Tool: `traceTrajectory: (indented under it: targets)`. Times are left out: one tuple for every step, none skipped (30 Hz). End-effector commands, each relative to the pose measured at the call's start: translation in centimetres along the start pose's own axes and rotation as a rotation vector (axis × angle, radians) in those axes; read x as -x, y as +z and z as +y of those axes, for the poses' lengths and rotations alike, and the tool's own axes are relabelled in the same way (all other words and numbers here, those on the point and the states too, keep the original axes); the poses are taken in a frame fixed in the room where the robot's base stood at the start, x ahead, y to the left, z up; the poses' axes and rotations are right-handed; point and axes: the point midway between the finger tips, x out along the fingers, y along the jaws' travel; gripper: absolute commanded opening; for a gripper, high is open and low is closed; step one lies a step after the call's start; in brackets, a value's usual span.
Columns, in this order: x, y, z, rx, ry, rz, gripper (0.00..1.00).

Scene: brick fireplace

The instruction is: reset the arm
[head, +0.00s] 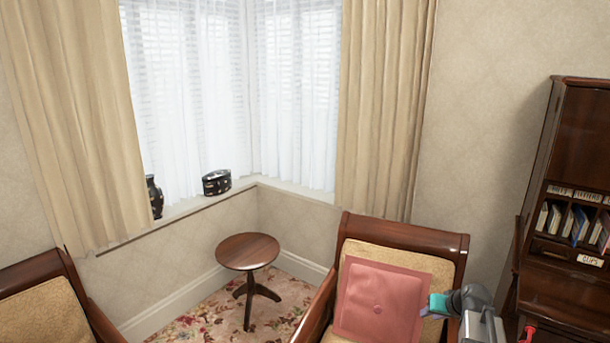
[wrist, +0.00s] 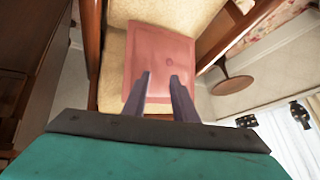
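My gripper (wrist: 160,77) shows in the wrist view with its two dark fingers apart and nothing between them. They point toward a pink cushion (wrist: 160,50), which leans on the beige seat back of a wooden armchair (wrist: 112,70). In the head view my arm is at the lower right, with the teal part of my gripper (head: 438,304) in front of the right edge of the cushion (head: 378,300). The fingertips are too small to make out there. I cannot tell the distance from fingers to cushion.
A round wooden side table (head: 247,251) stands bare left of the armchair (head: 408,234). A second armchair (head: 45,305) is at the lower left. A wooden bureau (head: 565,290) with books is close on the right. Dark ornaments (head: 216,181) stand on the windowsill.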

Motion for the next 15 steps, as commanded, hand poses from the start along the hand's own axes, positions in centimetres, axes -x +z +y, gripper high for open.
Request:
traceTrajectory:
  targets:
    - [-0.9, 1.9, -1.8, 0.011, -0.006, -0.04, 0.25]
    - [-1.5, 2.9, -2.6, 0.016, -0.007, -0.065, 0.25]
    - [-2.1, 4.2, -3.7, 0.022, -0.008, -0.095, 0.25]
    - [-2.5, 5.2, -4.5, 0.027, -0.007, -0.118, 0.25]
    - [-3.0, 6.2, -5.3, 0.032, -0.007, -0.142, 0.25]
    - [-3.5, 7.5, -6.2, 0.04, -0.004, -0.172, 0.25]
    - [-3.8, 8.5, -7.0, 0.045, -0.003, -0.194, 0.25]
    - [-4.2, 9.6, -7.7, 0.052, 0.0, -0.218, 0.25]
    - [-4.6, 11.0, -8.6, 0.059, 0.003, -0.247, 0.25]
    - [-4.8, 12.0, -9.2, 0.066, 0.007, -0.269, 0.25]
    - [-5.1, 13.0, -9.9, 0.072, 0.011, -0.291, 0.25]
    - [-5.4, 14.5, -10.7, 0.081, 0.017, -0.321, 0.25]
    - [-5.5, 15.5, -11.3, 0.088, 0.022, -0.341, 0.25]
    - [-5.7, 16.5, -11.9, 0.095, 0.028, -0.363, 0.25]
    - [-5.9, 17.9, -12.6, 0.104, 0.036, -0.391, 0.25]
